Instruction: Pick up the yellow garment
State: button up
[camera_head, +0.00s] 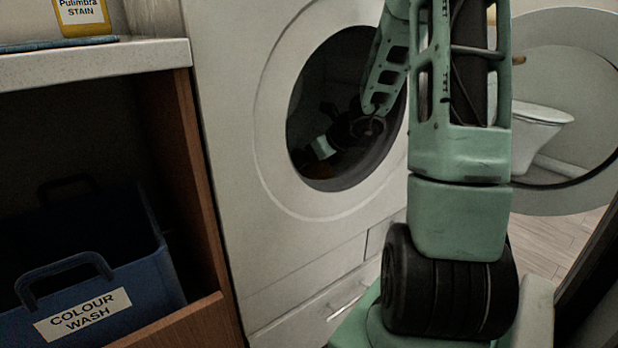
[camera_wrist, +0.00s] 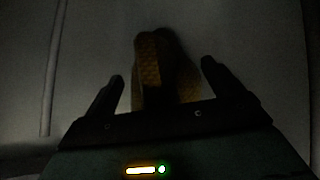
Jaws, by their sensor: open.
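The yellow garment (camera_wrist: 155,75) lies in the dark drum, seen in the wrist view ahead of and partly between my open fingers. Its lower part is hidden behind my gripper body. My gripper (camera_wrist: 162,88) is open, with one finger on each side of the garment and nothing clearly held. In the head view my arm reaches through the round opening of the white washing machine (camera_head: 235,130), and my gripper (camera_head: 322,150) is dim inside the drum (camera_head: 345,85). A small orange-yellow patch shows near it; I cannot tell its shape there.
The machine's round door (camera_head: 575,75) stands open at the right. A blue basket (camera_head: 150,275) labelled COLOUR WASH sits in a wooden cubby at the left. The drum rim surrounds my arm closely.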

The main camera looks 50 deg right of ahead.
jog(key=shift+w, duration=0.1)
jog(key=c, duration=1.1)
jog(key=shift+o, duration=0.2)
